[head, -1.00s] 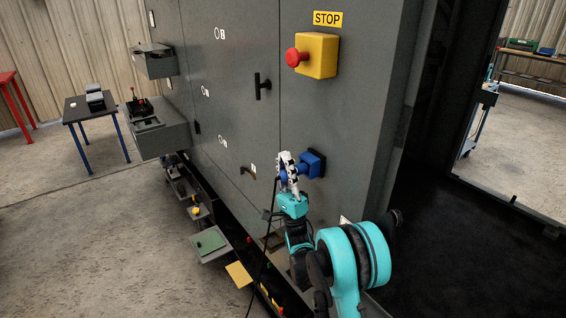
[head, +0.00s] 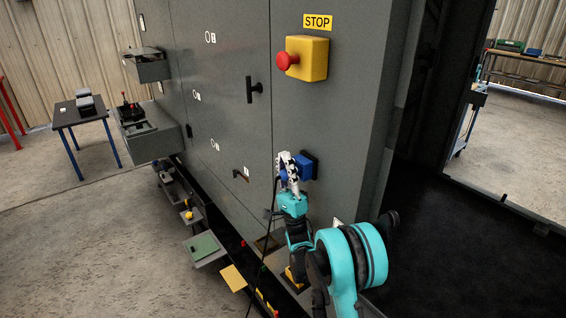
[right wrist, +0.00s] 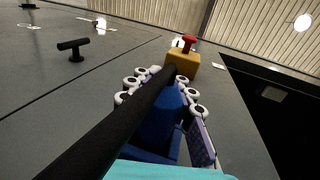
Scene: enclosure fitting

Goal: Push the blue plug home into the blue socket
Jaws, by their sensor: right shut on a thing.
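The blue socket (head: 307,167) sticks out from the grey cabinet's front, below the yellow stop box. My right gripper (head: 289,168) is at the socket's left side, its white and black fingers shut on the blue plug (head: 282,175). The fingers cover part of the plug and the socket's near side. In the right wrist view the blue plug (right wrist: 160,125) sits between the fingers, and its black cable (right wrist: 110,130) crosses in front. I cannot tell how far the plug is inside the socket. My left gripper is not in view.
The yellow box with a red stop button (head: 306,58) is above the socket. A black handle (head: 253,89) sticks out of the cabinet door. Small shelves (head: 205,248) line the cabinet's foot.

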